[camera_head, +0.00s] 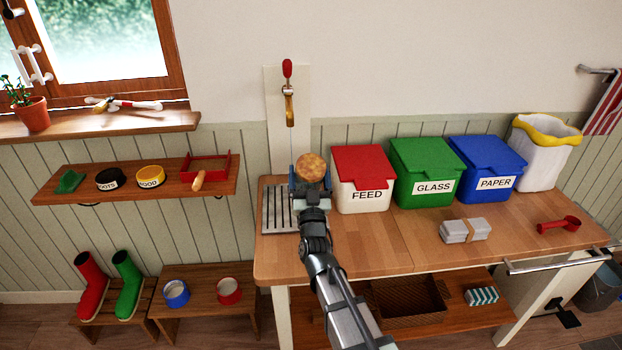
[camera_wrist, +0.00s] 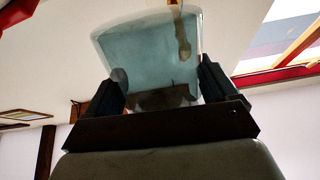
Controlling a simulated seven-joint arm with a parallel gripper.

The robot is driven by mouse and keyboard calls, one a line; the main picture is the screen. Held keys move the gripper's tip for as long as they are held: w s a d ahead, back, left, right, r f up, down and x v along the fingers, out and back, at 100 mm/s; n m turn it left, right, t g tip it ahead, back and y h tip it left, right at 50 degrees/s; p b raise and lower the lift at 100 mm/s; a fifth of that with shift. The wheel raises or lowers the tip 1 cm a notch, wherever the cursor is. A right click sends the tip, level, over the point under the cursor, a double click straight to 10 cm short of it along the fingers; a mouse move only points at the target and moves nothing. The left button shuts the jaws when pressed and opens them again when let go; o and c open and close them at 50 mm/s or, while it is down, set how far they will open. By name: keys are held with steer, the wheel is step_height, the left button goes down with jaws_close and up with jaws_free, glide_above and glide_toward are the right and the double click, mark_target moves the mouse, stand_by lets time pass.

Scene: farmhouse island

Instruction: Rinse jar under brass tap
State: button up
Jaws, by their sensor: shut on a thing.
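The brass tap (camera_head: 289,100) with a red handle is mounted on a pale board on the back wall. My gripper (camera_head: 311,188) is below and slightly right of the tap, above the left end of the counter. It is shut on the jar (camera_wrist: 145,55), a clear bluish glass between both fingers in the wrist view. A brass part, apparently the tap (camera_wrist: 182,38), shows behind or through the glass. In the head view, only a round brown-orange end of the jar (camera_head: 312,167) shows clearly above the fingers.
A slotted drain (camera_head: 279,210) lies left of my gripper. The red-lidded FEED bin (camera_head: 364,180) stands close on the right, then the GLASS (camera_head: 428,172) and PAPER (camera_head: 487,168) bins. A wall shelf (camera_head: 130,190) is at left.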

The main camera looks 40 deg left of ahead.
steer(key=w+a+f, duration=0.2)
steer(key=w+a, duration=0.4)
steer(key=a, duration=0.2)
steer(key=shift+w+a, duration=0.2)
stand_by(0.5)
stand_by(0.3)
